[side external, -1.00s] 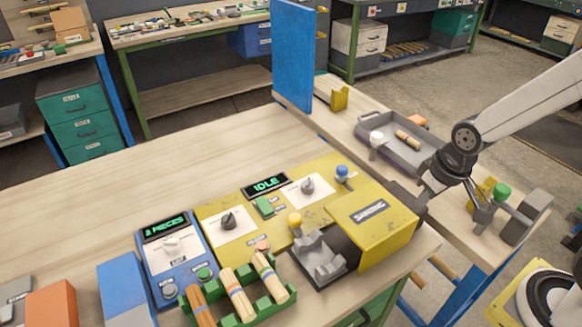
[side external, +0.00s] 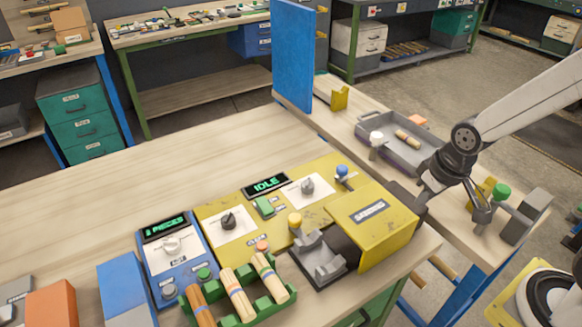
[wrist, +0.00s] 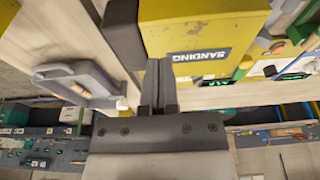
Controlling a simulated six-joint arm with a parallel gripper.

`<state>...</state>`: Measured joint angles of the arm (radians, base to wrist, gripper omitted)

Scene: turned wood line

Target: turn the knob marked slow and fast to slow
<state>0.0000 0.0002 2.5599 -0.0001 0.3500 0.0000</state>
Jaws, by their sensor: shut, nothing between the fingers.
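The yellow sanding machine (side external: 345,170) has two knobs on white plates, a dark knob (side external: 229,220) at the left and a grey knob (side external: 307,186) further back. A blue panel (side external: 190,268) beside it carries a white knob (side external: 171,243). The plate markings are too small to read, so I cannot tell which knob is marked slow and fast. My gripper (side external: 483,214) is right of the machine, apart from all the knobs. In the wrist view its fingers (wrist: 158,68) are together and empty, in front of the machine's sanding label (wrist: 200,55).
A display (side external: 266,185) reads idle. Yellow (side external: 295,219) and blue (side external: 342,171) topped posts stand near the knobs. A green rack (side external: 270,302) holds turned wood pieces at the front. A grey tray (side external: 420,158) lies behind my gripper.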

